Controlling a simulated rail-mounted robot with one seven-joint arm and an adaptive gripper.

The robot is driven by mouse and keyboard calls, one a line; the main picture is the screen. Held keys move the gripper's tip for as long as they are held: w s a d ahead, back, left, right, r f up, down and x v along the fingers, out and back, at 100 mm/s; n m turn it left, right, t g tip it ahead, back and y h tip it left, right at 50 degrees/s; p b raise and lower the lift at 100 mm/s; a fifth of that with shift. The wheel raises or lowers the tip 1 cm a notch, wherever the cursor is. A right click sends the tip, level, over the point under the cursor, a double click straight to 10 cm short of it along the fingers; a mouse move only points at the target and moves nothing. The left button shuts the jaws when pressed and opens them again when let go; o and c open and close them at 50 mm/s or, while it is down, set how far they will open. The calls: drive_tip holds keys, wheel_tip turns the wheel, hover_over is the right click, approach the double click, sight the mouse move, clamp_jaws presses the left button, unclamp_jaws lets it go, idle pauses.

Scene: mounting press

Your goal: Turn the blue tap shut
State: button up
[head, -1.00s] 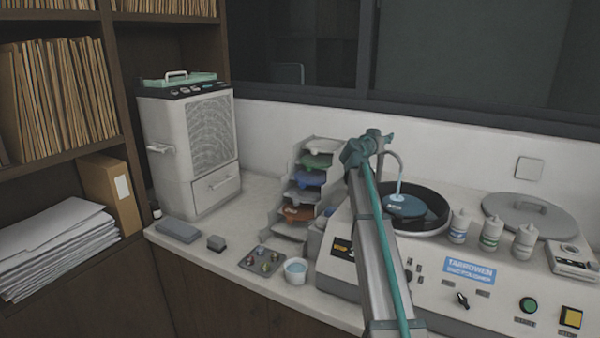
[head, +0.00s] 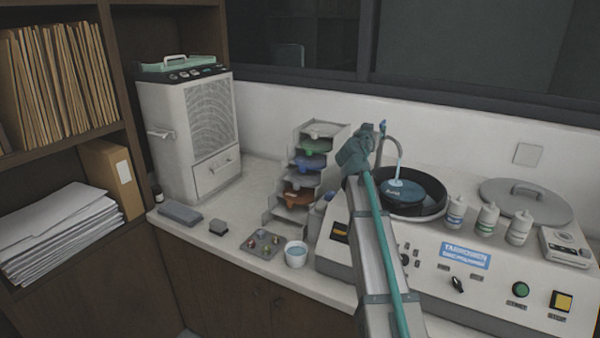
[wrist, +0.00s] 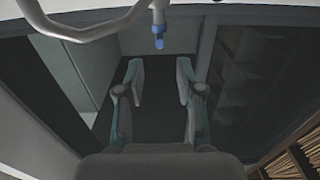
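The blue tap (head: 382,127) is a small blue handle on top of the grey curved spout (head: 392,142) behind the polishing bowl. A pale stream hangs from the spout over the blue disc (head: 408,193). In the wrist view the blue tap (wrist: 158,37) hangs at the top centre, beyond the fingertips and between their lines. My gripper (wrist: 159,78) is open with nothing between its fingers. In the head view my gripper (head: 355,152) is just left of the tap, apart from it; its fingertips are hard to make out there.
The polisher's black bowl (head: 432,208) lies below the spout. Several white bottles (head: 487,218) and a round grey lid (head: 528,198) are to the right. A stepped rack (head: 300,180) stands to the left. The wall and dark window (head: 470,50) are behind.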

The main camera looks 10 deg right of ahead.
drive_tip(key=w+a+f+n+y, duration=0.1)
drive_tip(key=a+f, duration=0.3)
drive_tip(key=a, duration=0.4)
drive_tip(key=w+a+f+n+y+b, duration=0.1)
drive_tip(key=w+a+f+y, duration=0.1)
drive_tip(key=a+f, duration=0.3)
drive_tip(key=w+a+f+n+t+y, duration=0.1)
drive_tip(key=a+f+n+y, duration=0.1)
drive_tip(key=a, duration=0.8)
drive_tip(key=shift+w+a+f+y+b, duration=0.25)
drive_tip(key=shift+f+y, duration=0.55)
drive_tip(key=shift+f, duration=0.45)
